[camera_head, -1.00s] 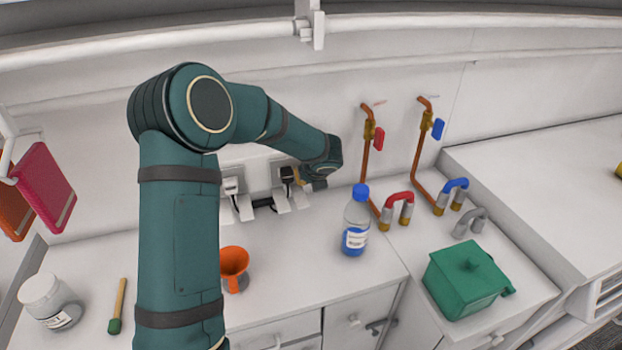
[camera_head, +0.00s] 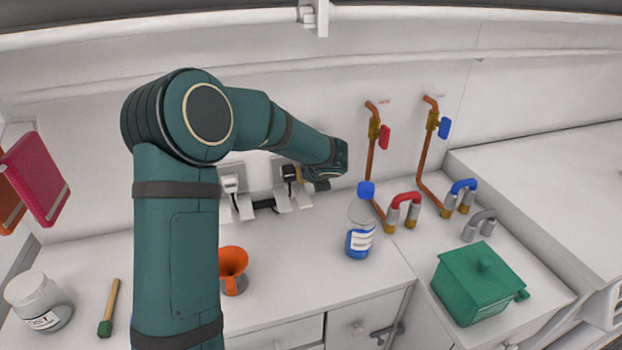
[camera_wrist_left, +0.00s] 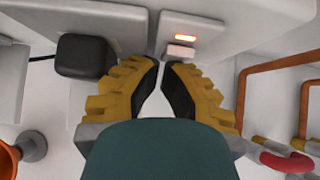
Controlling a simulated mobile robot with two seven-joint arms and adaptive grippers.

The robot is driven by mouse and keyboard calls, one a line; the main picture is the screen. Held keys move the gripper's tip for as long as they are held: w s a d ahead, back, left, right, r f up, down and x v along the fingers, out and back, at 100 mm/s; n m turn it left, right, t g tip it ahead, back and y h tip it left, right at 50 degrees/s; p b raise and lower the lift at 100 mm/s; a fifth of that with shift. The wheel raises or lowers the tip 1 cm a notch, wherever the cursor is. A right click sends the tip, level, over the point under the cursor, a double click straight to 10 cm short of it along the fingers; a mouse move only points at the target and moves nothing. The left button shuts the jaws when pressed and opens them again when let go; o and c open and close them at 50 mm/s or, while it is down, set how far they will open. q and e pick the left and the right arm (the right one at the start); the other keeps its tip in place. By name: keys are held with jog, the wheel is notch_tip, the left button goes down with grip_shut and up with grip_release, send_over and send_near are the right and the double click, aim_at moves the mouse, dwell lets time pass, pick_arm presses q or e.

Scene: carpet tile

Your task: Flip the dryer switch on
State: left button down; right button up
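A white switch (camera_wrist_left: 180,51) with a lit orange light (camera_wrist_left: 185,37) shows on a wall socket plate in the left wrist view, just beyond my fingertips. A black plug (camera_wrist_left: 85,56) sits in the socket to its left; it also shows in the head view (camera_head: 289,172). My left gripper (camera_wrist_left: 161,64), with yellow and black fingers, has its tips drawn nearly together, with a narrow gap and nothing held between them. I cannot tell whether it touches the switch. In the head view my arm hides most of this gripper. My right gripper is in neither view. The dryer is not identifiable.
A white plug (camera_head: 230,184) sits in the socket to the left. A blue-capped bottle (camera_head: 360,232), an orange funnel-like cup (camera_head: 233,266), a white jar (camera_head: 40,301) and a green box (camera_head: 480,283) stand on the counter. Copper pipes (camera_head: 370,160) rise right of my gripper.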

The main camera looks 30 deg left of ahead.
pick_arm(q)
jog(key=shift+r, duration=0.1)
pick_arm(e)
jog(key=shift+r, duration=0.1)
pick_arm(q)
jog(key=shift+r+p, duration=0.7)
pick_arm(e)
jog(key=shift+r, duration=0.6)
